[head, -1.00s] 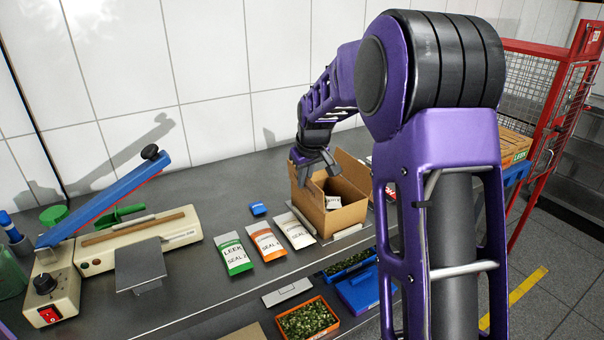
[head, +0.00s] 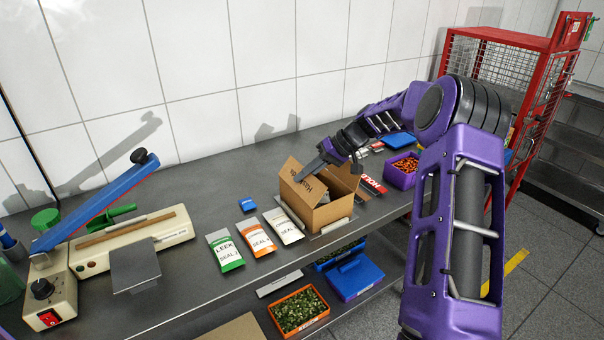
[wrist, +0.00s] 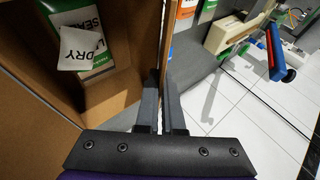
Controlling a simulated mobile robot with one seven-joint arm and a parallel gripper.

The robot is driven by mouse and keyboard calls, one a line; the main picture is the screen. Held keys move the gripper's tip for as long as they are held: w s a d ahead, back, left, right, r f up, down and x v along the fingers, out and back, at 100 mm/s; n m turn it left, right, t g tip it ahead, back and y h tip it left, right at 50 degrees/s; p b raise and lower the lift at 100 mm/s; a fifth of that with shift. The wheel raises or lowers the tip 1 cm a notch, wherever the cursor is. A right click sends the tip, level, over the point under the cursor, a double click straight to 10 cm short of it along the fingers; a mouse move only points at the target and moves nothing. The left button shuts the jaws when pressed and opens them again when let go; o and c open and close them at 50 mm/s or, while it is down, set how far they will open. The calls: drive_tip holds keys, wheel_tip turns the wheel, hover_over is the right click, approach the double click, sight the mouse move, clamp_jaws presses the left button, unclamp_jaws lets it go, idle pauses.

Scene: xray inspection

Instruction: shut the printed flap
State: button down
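An open cardboard box (head: 322,214) stands on the bench, its flaps raised. The printed flap (head: 291,181) is on the box's left side and stands up, tilted outward, with dark lettering on its inner face. My gripper (head: 306,170) is at this flap's upper edge. In the wrist view, the flap (wrist: 167,40) shows nearly edge-on between the two close-set fingers of my gripper (wrist: 161,85), which look shut on it. A green-and-white pouch (wrist: 95,40) with a pale card lies inside the box.
Three labelled pouches, green (head: 226,251), orange (head: 257,237) and white (head: 285,226), lie left of the box. A sealer with a blue lever (head: 95,205) is farther left. A purple bin (head: 401,171) stands at right. A red cage (head: 500,65) is beyond.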

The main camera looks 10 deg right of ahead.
drive_tip(key=shift+d+f+y, duration=0.15)
drive_tip(key=shift+y, duration=0.35)
drive_tip(key=c, duration=1)
unclamp_jaws()
drive_tip(key=shift+c, duration=0.2)
drive_tip(key=v, duration=0.8)
drive_tip(key=p+v, duration=0.1)
drive_tip(key=v, duration=0.8)
drive_tip(key=shift+w+d+r, duration=0.15)
drive_tip(key=shift+w+r, duration=0.05)
drive_tip(key=shift+r, duration=0.05)
